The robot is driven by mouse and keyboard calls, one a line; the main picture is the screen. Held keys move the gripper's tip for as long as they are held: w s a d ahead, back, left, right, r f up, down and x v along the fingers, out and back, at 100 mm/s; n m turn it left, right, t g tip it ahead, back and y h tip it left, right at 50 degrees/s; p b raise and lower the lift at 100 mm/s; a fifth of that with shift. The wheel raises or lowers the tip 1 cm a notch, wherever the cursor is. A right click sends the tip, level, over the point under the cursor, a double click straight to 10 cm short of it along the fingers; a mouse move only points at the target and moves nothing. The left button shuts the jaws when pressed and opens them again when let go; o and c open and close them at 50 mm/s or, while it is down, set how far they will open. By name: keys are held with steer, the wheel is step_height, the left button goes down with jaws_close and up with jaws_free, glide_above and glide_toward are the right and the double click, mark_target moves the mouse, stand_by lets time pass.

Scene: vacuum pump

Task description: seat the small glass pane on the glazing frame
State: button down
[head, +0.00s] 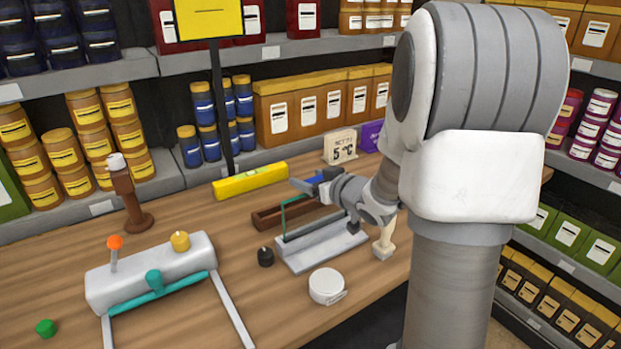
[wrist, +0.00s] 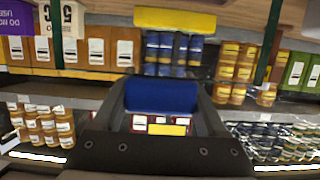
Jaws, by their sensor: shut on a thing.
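My gripper (head: 311,184) is shut on a blue block, which shows between the fingers in the wrist view (wrist: 160,96). The small glass pane (head: 284,214) shows in the head view as a thin green-edged outline, upright, below and left of my gripper. The light grey glazing frame (head: 318,247) stands on the bench in front of it, with a dark bar along it. A brown wooden rack (head: 266,217) lies just behind. Whether the pane's lower edge rests in the rack or the frame, and whether it joins the blue block, I cannot tell. My arm hides part of this area.
A yellow level (head: 250,181) lies behind the rack. A black knob (head: 265,257), a white round case (head: 326,286) and a cream piece (head: 384,245) surround the frame. A white machine with a teal handle (head: 155,283) stands left. A 5 °C sign (head: 340,146) stands behind.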

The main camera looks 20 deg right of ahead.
stand_by(0.3)
jaws_free()
steer(key=shift+r, duration=0.1)
step_height(320, 180, up, 9)
steer(key=p, duration=0.8)
stand_by(0.5)
stand_by(0.3)
